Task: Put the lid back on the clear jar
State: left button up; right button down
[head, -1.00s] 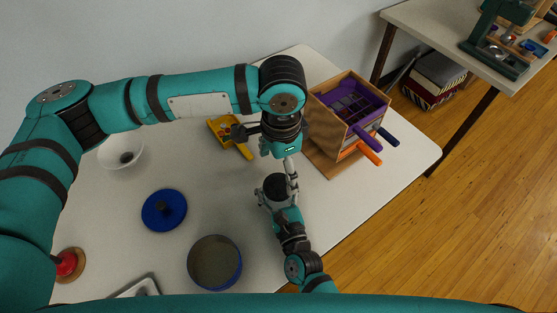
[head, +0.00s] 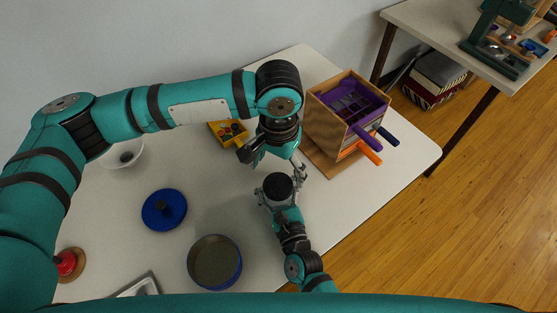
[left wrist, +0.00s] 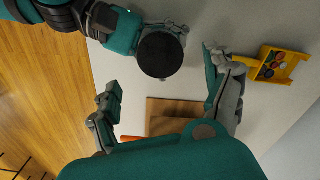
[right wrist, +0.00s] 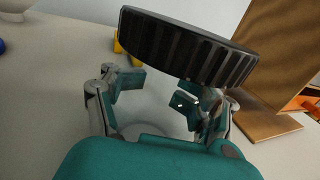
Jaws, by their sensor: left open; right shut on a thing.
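The clear jar (right wrist: 155,108) is faint and see-through between the fingers of my right gripper (right wrist: 160,92), which is shut on it. A black ribbed lid (right wrist: 185,45) sits at the top of the jar; it also shows from above in the head view (head: 278,187) and in the left wrist view (left wrist: 160,55). It looks slanted in the right wrist view, but I cannot tell whether it is seated evenly. My left gripper (head: 272,162) is open and empty just beyond the lid, its fingers spread apart and clear of it.
A blue lid (head: 164,209), a blue pot (head: 238,270) and a white bowl (head: 122,155) are on the left. The table's right edge is close.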

aim_at(278, 185)
pick_arm(q)
jog(key=shift+f, duration=3.05)
jog(key=c, duration=1.3)
jog(key=shift+o, duration=0.2)
jog(key=m, duration=0.4)
jog(key=shift+m, duration=0.4)
jog(key=m, duration=0.5)
jog(key=shift+m, duration=0.4)
jog(key=o, duration=1.3)
